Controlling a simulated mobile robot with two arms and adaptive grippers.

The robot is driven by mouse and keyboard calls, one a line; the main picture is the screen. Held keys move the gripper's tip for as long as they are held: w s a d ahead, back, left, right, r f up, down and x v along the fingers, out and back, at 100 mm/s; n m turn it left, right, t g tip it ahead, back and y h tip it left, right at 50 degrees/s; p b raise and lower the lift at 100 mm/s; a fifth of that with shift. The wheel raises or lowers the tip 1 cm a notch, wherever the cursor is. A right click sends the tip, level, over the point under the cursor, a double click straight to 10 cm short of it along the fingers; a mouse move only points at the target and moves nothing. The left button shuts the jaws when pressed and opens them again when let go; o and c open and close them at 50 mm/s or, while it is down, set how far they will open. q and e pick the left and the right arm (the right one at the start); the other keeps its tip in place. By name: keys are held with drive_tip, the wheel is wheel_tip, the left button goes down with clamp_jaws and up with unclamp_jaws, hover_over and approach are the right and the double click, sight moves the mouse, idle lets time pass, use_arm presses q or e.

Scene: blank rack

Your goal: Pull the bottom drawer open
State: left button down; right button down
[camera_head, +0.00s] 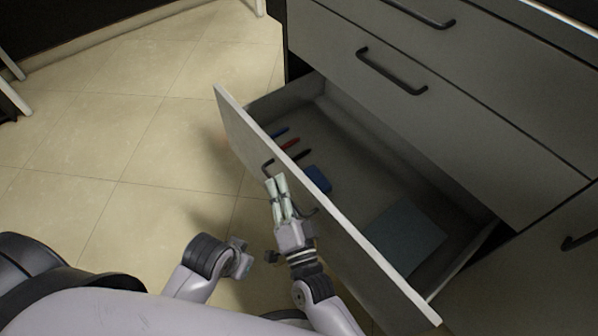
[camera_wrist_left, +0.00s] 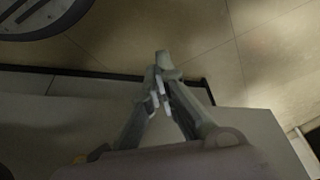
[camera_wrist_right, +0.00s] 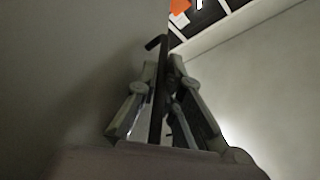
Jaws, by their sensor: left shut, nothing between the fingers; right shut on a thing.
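The bottom drawer (camera_head: 345,222) is pulled well out of the grey cabinet, its inside open to view. Its dark bar handle (camera_head: 267,167) is on the outer face of the front panel; the handle also shows in the right wrist view (camera_wrist_right: 157,95). My right gripper (camera_head: 276,183) is shut on this handle, its fingers on either side of the bar. The middle of the handle is partly hidden by the fingers. My left gripper (camera_wrist_left: 162,62) shows in the left wrist view, shut and empty, away from the drawer handle.
In the drawer lie a blue pen (camera_head: 280,133), a red pen (camera_head: 289,145), a dark pen (camera_head: 301,155), a blue block (camera_head: 317,179) and a flat blue-grey pad (camera_head: 404,237). A closed drawer (camera_head: 440,110) is above. Tiled floor (camera_head: 120,130) is clear at left.

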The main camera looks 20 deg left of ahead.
use_arm(q)
drive_tip(key=shift+f, duration=0.5)
use_arm(e)
drive_tip(key=shift+s+a+f, duration=0.1)
drive_tip(key=shift+s+a, duration=0.55)
drive_tip(key=shift+s, duration=0.3)
drive_tip(key=c, duration=1.7)
unclamp_jaws()
drive_tip(key=v, duration=1.2)
